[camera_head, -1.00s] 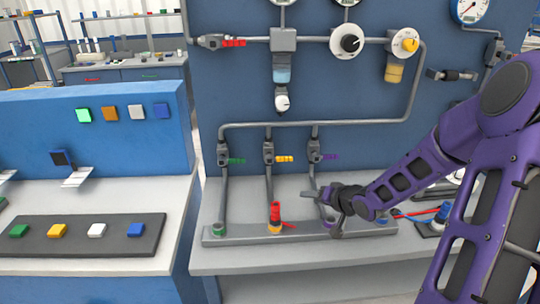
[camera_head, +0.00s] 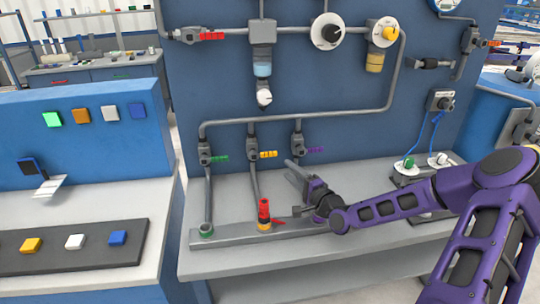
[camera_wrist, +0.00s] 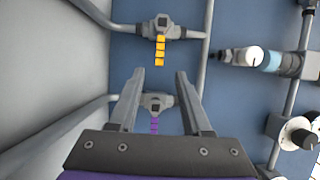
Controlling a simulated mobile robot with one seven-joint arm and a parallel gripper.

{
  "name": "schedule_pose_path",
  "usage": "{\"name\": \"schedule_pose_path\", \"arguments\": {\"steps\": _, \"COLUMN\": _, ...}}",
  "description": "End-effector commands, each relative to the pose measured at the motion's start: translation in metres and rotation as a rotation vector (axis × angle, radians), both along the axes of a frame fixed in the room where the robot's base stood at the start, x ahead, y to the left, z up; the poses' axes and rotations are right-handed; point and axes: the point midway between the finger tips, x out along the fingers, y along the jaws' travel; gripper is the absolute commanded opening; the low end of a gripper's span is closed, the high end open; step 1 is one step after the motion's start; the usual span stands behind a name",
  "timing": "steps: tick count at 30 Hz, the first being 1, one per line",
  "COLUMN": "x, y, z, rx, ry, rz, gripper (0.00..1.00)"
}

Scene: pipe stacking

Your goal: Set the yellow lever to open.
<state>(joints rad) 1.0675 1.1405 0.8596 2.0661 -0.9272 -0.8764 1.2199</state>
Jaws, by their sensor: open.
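The yellow lever (camera_head: 268,154) sits on the middle of three pipe valves low on the blue panel, and sticks out to the right of its valve body (camera_head: 252,154). In the wrist view the yellow lever (camera_wrist: 160,50) hangs below its valve, just beyond my fingertips. My gripper (camera_head: 295,172) is open and empty, right of and below the yellow lever, tilted toward the panel. In the wrist view my gripper (camera_wrist: 160,75) has its fingers apart, with the purple lever (camera_wrist: 154,125) seen between them farther back. No contact with the yellow lever shows.
A green lever (camera_head: 219,157) is left of the yellow one and the purple lever (camera_head: 315,150) right of it. Pipe stubs, one topped with a red piece (camera_head: 264,208), stand on the bench below. A pipe (camera_head: 300,118) runs above the valves.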

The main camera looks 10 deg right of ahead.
Motion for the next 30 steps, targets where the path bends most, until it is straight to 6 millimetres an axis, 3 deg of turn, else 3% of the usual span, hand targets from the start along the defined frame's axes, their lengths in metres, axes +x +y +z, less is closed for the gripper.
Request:
{"name": "schedule_pose_path", "arguments": {"steps": 9, "x": 0.066, "y": 0.029, "z": 0.000, "rx": -0.001, "ry": -0.001, "rz": 0.003, "gripper": 0.49}}
{"name": "schedule_pose_path", "arguments": {"steps": 15, "x": 0.095, "y": 0.040, "z": 0.000, "rx": -0.002, "ry": -0.001, "rz": 0.002, "gripper": 0.49}}
{"name": "schedule_pose_path", "arguments": {"steps": 21, "x": 0.109, "y": 0.046, "z": 0.000, "rx": -0.002, "ry": 0.001, "rz": 0.001, "gripper": 0.49}}
{"name": "schedule_pose_path", "arguments": {"steps": 30, "x": 0.110, "y": 0.046, "z": 0.000, "rx": -0.002, "ry": 0.001, "rz": 0.002, "gripper": 0.47}}
